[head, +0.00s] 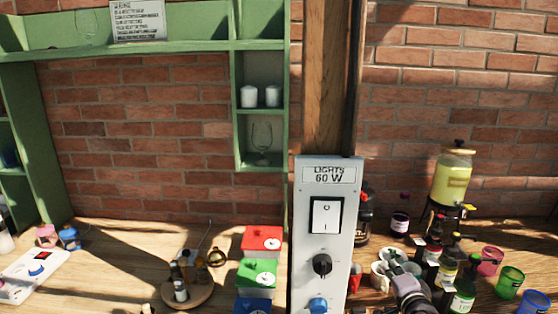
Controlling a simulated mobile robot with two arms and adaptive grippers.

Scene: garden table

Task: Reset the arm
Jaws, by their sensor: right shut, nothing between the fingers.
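My right gripper (399,268) shows at the lower right of the head view, with its grey and black wrist coming up from the bottom edge. It is shut and empty, over the table among cups and bottles. Pale cups show beside its fingers, and I cannot tell whether it touches them. My left gripper is not in view.
A light-switch panel (326,255) on a wooden post stands left of my right gripper. Dark bottles (464,292), a yellow drink dispenser (453,178) and coloured glasses (510,281) crowd its right. Red, green and blue boxes (257,273) and a round wooden tray (201,293) stand farther left.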

